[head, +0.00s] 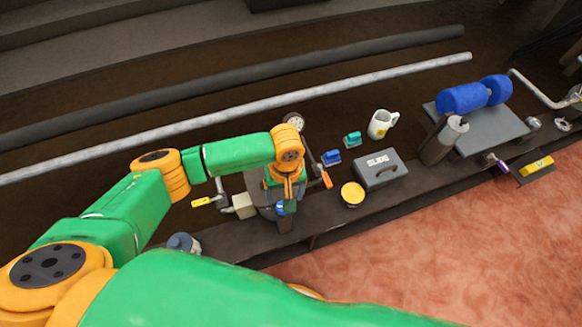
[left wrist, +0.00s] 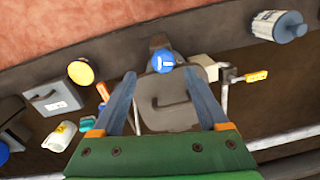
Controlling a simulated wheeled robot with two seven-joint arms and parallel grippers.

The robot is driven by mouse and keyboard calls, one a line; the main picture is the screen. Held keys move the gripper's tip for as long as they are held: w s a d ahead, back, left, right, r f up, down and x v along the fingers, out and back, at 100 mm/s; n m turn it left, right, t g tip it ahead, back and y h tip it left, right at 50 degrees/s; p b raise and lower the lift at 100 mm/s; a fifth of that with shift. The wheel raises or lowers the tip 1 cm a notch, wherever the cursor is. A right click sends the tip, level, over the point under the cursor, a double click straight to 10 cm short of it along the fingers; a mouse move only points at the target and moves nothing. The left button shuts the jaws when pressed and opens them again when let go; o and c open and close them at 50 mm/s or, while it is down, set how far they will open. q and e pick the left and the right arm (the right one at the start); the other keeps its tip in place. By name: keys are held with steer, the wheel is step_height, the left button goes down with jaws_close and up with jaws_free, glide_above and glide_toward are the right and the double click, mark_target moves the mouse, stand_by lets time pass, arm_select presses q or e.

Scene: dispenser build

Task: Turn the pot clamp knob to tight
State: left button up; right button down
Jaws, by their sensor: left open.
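A round blue knob (left wrist: 162,60) with a white mark shows in the left wrist view, at the edge of a grey pot (left wrist: 165,115) with a curved handle on its top. In the head view the blue knob (head: 281,208) is partly covered by my gripper. My left gripper (head: 284,199) hangs over the pot from above. In the left wrist view, my left gripper (left wrist: 161,74) is open, with one finger on each side of the knob's line of sight. I cannot tell whether the fingers touch the knob. My right gripper is not in view.
A yellow-handled lever (head: 203,201) stands left of the pot, an orange handle (head: 327,179) right of it. A grey box (head: 380,168), yellow round lid (head: 352,193), blue block (head: 331,157), teal block (head: 352,139) and white mug (head: 382,123) stand on the right. A long pipe (head: 250,110) runs behind.

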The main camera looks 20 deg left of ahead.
arm_select(q)
steer(key=shift+w+a+f, duration=0.15)
steer(key=shift+w+a, duration=0.1)
steer(key=shift+w, duration=0.3)
steer(key=f+b, duration=0.1)
steer(key=f, duration=0.1)
steer(key=s+f+b, duration=0.1)
steer(key=f+b, duration=0.1)
steer(key=f, duration=0.1)
steer(key=shift+s+f, duration=0.3)
steer(key=shift+w+f, duration=0.1)
steer(key=shift+f, duration=0.15)
jaws_close()
steer(key=r+p, duration=0.1)
steer(key=p, duration=0.3)
steer(key=shift+w+d+r, duration=0.15)
steer(key=shift+w+r, duration=0.05)
steer(key=shift+r, duration=0.15)
steer(key=p, duration=0.2)
steer(key=shift+s+a+f+m+p, duration=0.15)
steer(key=shift+a+f+m+p, duration=0.05)
steer(key=shift+f+m+p, duration=0.1)
steer(key=shift+f+m, duration=0.3)
steer(key=shift+f, duration=0.2)
